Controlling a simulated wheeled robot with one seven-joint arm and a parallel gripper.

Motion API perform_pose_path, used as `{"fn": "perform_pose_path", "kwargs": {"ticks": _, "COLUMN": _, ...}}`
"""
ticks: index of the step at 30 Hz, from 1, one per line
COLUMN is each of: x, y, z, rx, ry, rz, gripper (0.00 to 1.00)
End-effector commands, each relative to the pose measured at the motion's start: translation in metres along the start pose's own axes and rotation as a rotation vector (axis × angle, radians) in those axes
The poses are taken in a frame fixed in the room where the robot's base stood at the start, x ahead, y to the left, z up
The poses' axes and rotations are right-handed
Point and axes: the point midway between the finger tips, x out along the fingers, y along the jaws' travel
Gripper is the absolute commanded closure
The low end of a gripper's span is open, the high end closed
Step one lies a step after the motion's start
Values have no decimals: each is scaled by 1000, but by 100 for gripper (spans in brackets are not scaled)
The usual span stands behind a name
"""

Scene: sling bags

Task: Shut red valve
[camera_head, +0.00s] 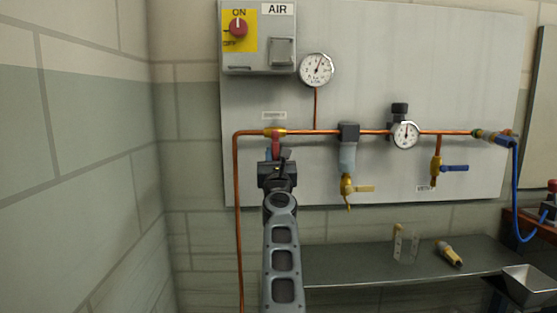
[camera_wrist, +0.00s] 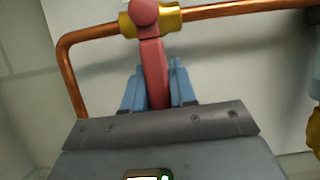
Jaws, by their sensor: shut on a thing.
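The red valve handle (camera_head: 276,142) hangs down from a brass valve body (camera_head: 270,132) on the copper pipe, at the left of the panel. In the wrist view the red handle (camera_wrist: 152,62) points down from its round red hub, across the pipe line, with the brass body (camera_wrist: 128,24) behind it. My gripper (camera_head: 277,157) is below the valve. In the wrist view its blue fingers (camera_wrist: 154,88) are on both sides of the handle and shut on it. The handle's lower end is hidden between the fingers.
The copper pipe (camera_head: 237,200) bends down at the left. To the right are gauges (camera_head: 406,134), a yellow-handled valve (camera_head: 362,189) and a blue-handled valve (camera_head: 455,168). A control box (camera_head: 258,60) sits above. A dark shelf (camera_head: 350,265) with small items lies below. A tiled wall stands left.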

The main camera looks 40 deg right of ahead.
Motion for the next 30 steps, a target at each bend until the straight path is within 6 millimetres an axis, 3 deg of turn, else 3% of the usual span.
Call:
{"fn": "perform_pose_path", "kwargs": {"ticks": 17, "x": 0, "y": 3, "z": -1, "rx": 34, "ry": 1, "rz": -12, "gripper": 100}}
{"fn": "perform_pose_path", "kwargs": {"ticks": 18, "x": 0, "y": 3, "z": -1, "rx": 34, "ry": 1, "rz": -12, "gripper": 72}}
{"fn": "perform_pose_path", "kwargs": {"ticks": 24, "x": 0, "y": 2, "z": 0, "rx": 32, "ry": 1, "rz": -12, "gripper": 53}}
{"fn": "perform_pose_path", "kwargs": {"ticks": 30, "x": 0, "y": 2, "z": 0, "rx": 31, "ry": 0, "rz": -12, "gripper": 53}}
